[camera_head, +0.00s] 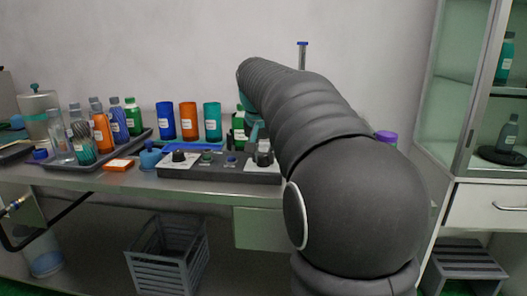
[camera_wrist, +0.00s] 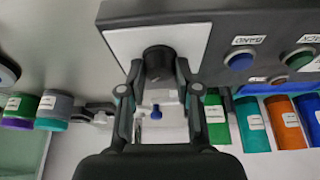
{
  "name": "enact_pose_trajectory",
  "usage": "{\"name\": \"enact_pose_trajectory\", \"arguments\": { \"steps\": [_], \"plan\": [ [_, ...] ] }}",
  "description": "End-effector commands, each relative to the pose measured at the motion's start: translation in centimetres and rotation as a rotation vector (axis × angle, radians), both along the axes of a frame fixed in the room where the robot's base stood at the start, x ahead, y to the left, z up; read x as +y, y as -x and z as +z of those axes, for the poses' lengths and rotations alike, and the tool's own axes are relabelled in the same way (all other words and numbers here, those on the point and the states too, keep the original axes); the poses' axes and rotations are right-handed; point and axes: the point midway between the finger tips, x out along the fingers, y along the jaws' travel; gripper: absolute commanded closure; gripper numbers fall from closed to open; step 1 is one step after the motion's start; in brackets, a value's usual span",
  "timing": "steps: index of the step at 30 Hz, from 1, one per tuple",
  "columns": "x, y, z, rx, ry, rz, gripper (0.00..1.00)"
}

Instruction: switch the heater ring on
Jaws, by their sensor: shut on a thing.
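A dark control panel (camera_head: 222,173) lies along the front of the bench, with a black knob on a pale plate at each end. My gripper (camera_wrist: 160,68) is shut on the black knob (camera_wrist: 157,60) of the panel's right end, with one finger on each side of it. In the head view this right knob (camera_head: 264,158) shows just left of my arm, and my fingers are mostly hidden. The left knob (camera_head: 179,156) stands free. I cannot make out the heater ring or a marking by the held knob.
A blue button (camera_wrist: 239,61) and a green button (camera_wrist: 298,60) sit on the panel near my gripper. Blue, orange and teal cups (camera_head: 188,121) stand behind it. A tray (camera_head: 88,160) of bottles is at left. A glass cabinet (camera_head: 462,90) stands at right.

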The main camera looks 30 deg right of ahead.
Motion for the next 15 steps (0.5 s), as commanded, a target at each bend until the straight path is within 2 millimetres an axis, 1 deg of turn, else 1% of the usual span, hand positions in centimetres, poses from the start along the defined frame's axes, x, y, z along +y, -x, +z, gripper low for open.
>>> {"name": "enact_pose_trajectory", "arguments": {
  "steps": [6, 15],
  "plan": [
    [0.06, -0.05, 0.00, 0.000, 0.000, -0.060, 1.00],
    [0.03, -0.03, -0.04, 0.000, 0.000, -0.079, 1.00]
  ]
}}
